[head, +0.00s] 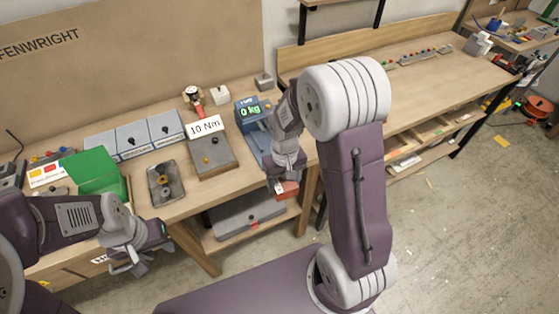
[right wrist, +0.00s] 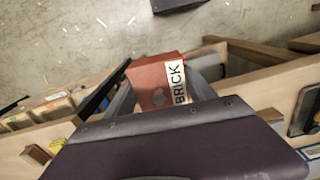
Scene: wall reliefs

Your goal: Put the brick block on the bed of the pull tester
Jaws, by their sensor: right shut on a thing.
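The brick block (right wrist: 153,82) is red-brown with a white label reading BRICK. My right gripper (right wrist: 163,92) is shut on it. In the head view the block (head: 287,189) hangs below my right gripper (head: 286,178), just in front of the bench's front edge. The pull tester (head: 249,110) is a blue device with a green 0 kg display, standing on the bench. Its bed (head: 257,143) runs toward the front edge and is partly hidden by my right arm. My left gripper (head: 138,262) is low at the left, in front of the bench; its jaw opening is unclear.
Left of the pull tester stands a grey box with a 10 Nm sign (head: 206,127). Further left are a dark tray (head: 165,183), grey-lidded boxes (head: 134,136) and a green box (head: 93,170). A shelf under the bench holds a grey case (head: 246,215).

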